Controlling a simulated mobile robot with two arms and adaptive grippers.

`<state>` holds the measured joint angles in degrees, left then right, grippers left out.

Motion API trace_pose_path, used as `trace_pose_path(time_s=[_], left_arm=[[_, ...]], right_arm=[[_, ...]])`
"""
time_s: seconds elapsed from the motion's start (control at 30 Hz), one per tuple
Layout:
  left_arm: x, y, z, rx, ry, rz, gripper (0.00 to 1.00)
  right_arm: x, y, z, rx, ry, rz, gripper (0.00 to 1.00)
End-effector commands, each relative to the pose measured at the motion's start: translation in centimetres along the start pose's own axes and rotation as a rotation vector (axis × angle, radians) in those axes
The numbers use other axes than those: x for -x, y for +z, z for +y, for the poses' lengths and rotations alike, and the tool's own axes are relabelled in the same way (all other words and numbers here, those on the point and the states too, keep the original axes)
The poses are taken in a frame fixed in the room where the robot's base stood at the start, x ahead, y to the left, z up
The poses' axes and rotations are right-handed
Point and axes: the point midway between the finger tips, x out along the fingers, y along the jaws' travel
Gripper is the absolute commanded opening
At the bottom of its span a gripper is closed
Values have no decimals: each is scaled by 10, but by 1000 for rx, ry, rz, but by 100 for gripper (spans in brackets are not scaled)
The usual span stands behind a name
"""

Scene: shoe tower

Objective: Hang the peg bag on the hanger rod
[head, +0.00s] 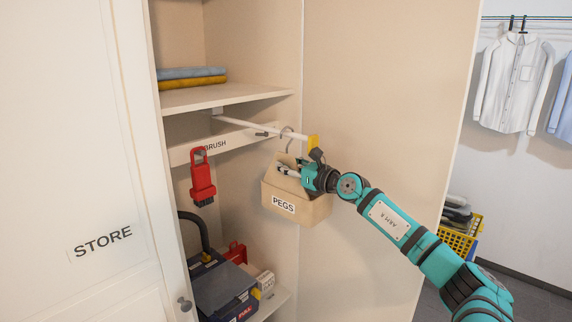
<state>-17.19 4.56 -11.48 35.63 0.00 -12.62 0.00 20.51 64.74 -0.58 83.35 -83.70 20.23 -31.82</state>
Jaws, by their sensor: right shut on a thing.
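The tan peg bag (300,209), labelled PEGS, is upright in front of the open cupboard. Its wire hook (288,141) rises to the height of the white hanger rod (245,123). The exact grip is partly hidden. My left gripper is not in view.
A red brush (202,180) hangs on the BRUSH rail (182,154) left of the bag. A shelf (225,97) with folded cloths (190,78) is above. The STORE door (85,180) is at left.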

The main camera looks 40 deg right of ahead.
Motion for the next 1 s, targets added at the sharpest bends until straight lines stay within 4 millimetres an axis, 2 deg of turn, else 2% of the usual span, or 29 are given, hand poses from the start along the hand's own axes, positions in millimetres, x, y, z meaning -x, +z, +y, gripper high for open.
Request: trace_pose_path(time_s=[0.4,0.43,0.6,1.0], left_arm=[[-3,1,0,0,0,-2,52],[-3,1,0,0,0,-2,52],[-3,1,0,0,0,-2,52],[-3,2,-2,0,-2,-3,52]], right_arm=[[0,-2,0,1,-1,-1,0],[0,-2,0,1,-1,-1,12],[0,-2,0,1,-1,-1,34],[2,-4,0,1,0,2,35]])
